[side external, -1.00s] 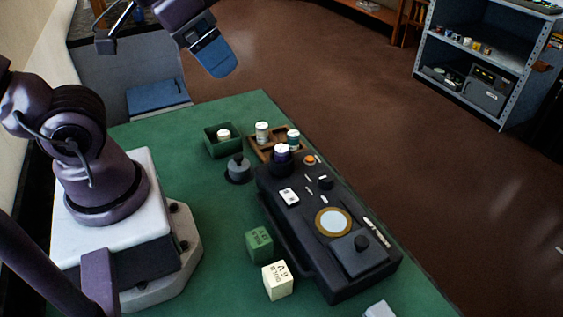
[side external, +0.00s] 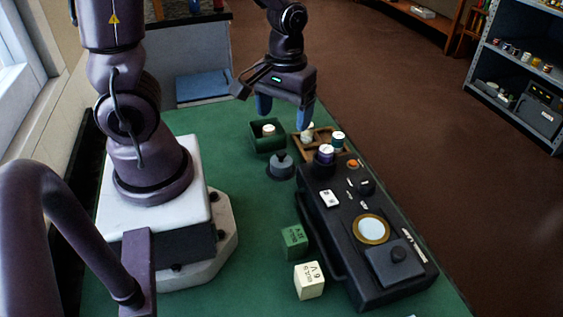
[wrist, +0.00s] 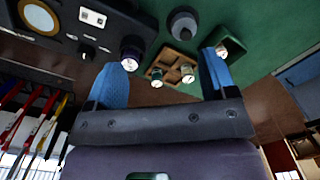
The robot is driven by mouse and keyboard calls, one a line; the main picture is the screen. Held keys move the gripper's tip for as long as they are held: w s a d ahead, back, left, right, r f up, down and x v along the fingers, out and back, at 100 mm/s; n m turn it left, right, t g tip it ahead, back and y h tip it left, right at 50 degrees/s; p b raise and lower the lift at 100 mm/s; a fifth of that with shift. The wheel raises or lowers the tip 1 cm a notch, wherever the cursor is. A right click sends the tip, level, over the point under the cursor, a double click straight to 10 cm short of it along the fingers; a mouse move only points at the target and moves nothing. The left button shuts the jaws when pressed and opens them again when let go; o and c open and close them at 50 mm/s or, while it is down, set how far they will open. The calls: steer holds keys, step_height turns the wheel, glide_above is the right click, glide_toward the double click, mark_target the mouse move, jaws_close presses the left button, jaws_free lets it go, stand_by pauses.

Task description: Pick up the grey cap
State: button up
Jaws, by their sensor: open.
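The grey cap (side external: 281,167) is a round dark-grey piece with a small knob on top. It sits on the green table in front of the green box and left of the black console. In the wrist view the grey cap (wrist: 183,24) shows near the top, beyond the fingertips. My gripper (side external: 285,112) is open and empty, with blue fingers pointing down. It is high above the far end of the table, behind the cap and clear of it. In the wrist view my gripper (wrist: 170,60) shows its two fingers spread apart.
A green box (side external: 257,147) holds a white-topped jar. A wooden tray (side external: 327,146) holds small jars. A purple jar (side external: 325,157) stands at the far end of the black console (side external: 335,229). A green cube (side external: 294,240) and a cream cube (side external: 309,281) lie nearer the camera.

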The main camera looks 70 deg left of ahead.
mark_target(282, 153)
steer(key=a+f+n, duration=0.2)
steer(key=f+n, duration=0.1)
steer(key=f, duration=0.1)
steer(key=w+a+f+n+y, duration=0.1)
steer(key=a+f+n, duration=0.1)
steer(key=f+n, duration=0.1)
steer(key=w+a+f+n, duration=0.1)
steer(key=a+f+n, duration=0.1)
steer(key=f, duration=0.4)
steer(key=shift+f+n, duration=0.1)
steer(key=shift+n, duration=0.8)
steer(key=shift+s+a+f, duration=0.1)
steer(key=shift+a+f, duration=0.1)
steer(key=shift+f, duration=0.65)
steer(key=shift+a+f, duration=0.2)
steer(key=shift+f, duration=0.7)
steer(key=shift+s+a+f, duration=0.1)
steer(key=shift+a+f, duration=0.1)
steer(key=shift+f, duration=0.65)
steer(key=c, duration=0.7)
steer(key=shift+c, duration=0.2)
steer(key=shift+r, duration=0.1)
